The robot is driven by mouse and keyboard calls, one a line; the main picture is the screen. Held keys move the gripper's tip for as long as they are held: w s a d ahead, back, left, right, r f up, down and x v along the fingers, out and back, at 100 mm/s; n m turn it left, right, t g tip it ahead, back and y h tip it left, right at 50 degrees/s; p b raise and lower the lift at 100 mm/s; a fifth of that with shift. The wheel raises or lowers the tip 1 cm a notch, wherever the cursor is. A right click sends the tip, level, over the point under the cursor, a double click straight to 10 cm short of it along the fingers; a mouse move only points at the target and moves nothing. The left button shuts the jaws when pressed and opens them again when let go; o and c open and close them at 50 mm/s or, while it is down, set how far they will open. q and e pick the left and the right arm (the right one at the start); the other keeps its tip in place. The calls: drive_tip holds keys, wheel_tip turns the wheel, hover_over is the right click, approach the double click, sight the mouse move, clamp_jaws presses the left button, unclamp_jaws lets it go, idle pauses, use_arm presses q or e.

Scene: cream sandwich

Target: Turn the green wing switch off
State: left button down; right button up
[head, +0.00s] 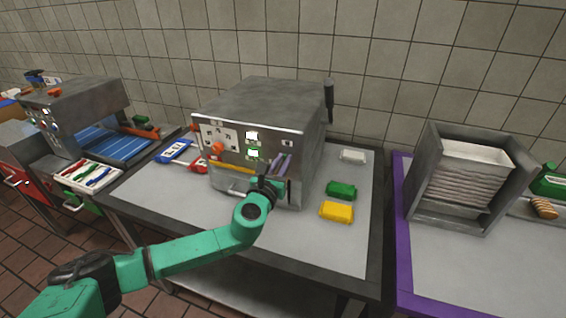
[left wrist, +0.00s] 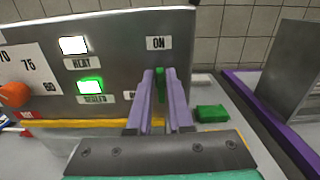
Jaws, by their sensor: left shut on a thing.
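The metal machine (head: 272,108) stands on the grey table, its front panel facing me. In the left wrist view, the green wing switch (left wrist: 160,84) sits on the panel just below the ON label (left wrist: 158,43), upright between my purple fingers. My left gripper (head: 280,168) is at the right part of the panel; the left wrist view shows its fingers (left wrist: 160,100) shut on the switch. The lower part of the switch is hidden by the fingers. My right gripper is in neither view.
An orange knob (head: 217,148) and a lit white light (left wrist: 74,45) and green-framed light (left wrist: 90,87) are left of the switch. Green (head: 341,190) and yellow (head: 337,211) blocks lie on the table to the right. The table front is bare.

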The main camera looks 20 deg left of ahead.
use_arm(q)
drive_tip(key=shift+a+f+n+b, duration=0.2)
drive_tip(key=shift+n+b, duration=0.8)
drive_tip(key=shift+n, duration=1.55)
drive_tip(key=shift+a+f+n+b, duration=0.2)
drive_tip(key=shift+n+b, duration=0.75)
drive_tip(key=shift+n, duration=1.55)
drive_tip(key=shift+a+f+n+b, duration=0.2)
drive_tip(key=shift+n+b, duration=0.8)
drive_tip(key=shift+n, duration=1.55)
drive_tip(key=shift+f+n, duration=0.2)
drive_tip(key=shift+n, duration=1)
drive_tip(key=c, duration=0.9)
unclamp_jaws()
drive_tip(key=shift+r, duration=0.1)
drive_tip(key=shift+c, duration=0.2)
drive_tip(key=shift+s, duration=0.1)
drive_tip(key=s+b, duration=0.3)
drive_tip(key=s, duration=1.1)
drive_tip(key=shift+s+a+b, duration=0.15)
drive_tip(key=shift+a+b, duration=0.25)
drive_tip(key=shift+a, duration=0.05)
